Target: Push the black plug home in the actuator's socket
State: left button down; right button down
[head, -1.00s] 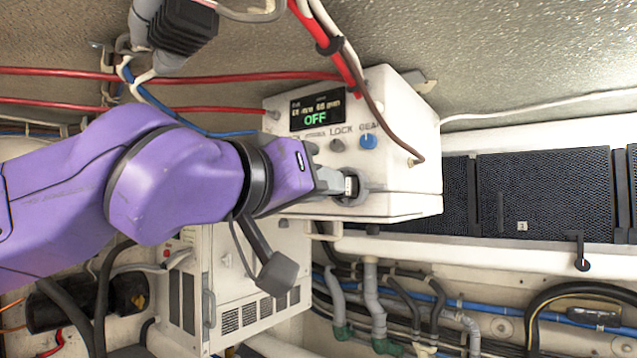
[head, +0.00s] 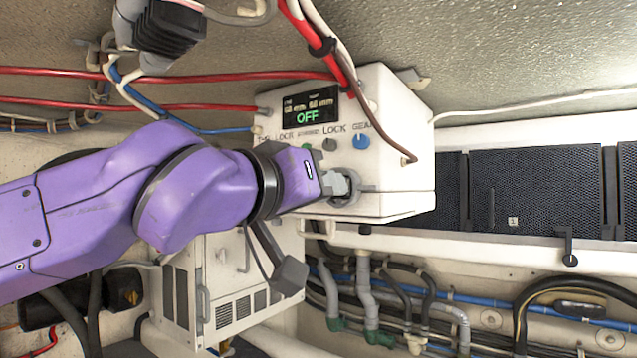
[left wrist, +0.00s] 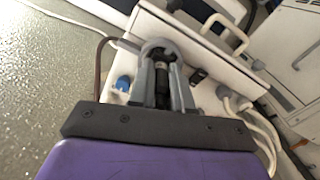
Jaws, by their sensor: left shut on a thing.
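The actuator is a white box (head: 395,115) with a dark display reading OFF, a blue knob (head: 361,142) and a grey knob. Its round grey socket (head: 366,188) is low on the front face; the socket's collar also shows in the left wrist view (left wrist: 160,46). My left gripper (head: 342,185) is at the socket mouth, shut on the black plug (left wrist: 162,88), which lies between the two grey fingers in the left wrist view. The plug's front end is at or inside the collar; how deep it sits I cannot tell. My right gripper is not in view.
Red cables (head: 200,76) and a brown lead run beside the box. A white vented cabinet (head: 225,285) stands below. Black mesh panels (head: 520,190) are to the right. Pipes and hoses (head: 365,285) line the lower wall.

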pick_arm(q)
jog(key=shift+w+d+p, duration=0.2)
jog(key=shift+w+p, duration=0.1)
jog(key=shift+w, duration=0.05)
jog(key=c, duration=1)
grip_release()
jog(key=b+v, duration=0.3)
jog(key=v, duration=0.7)
jog(key=shift+s+a, duration=0.15)
jog(key=shift+s, duration=0.1)
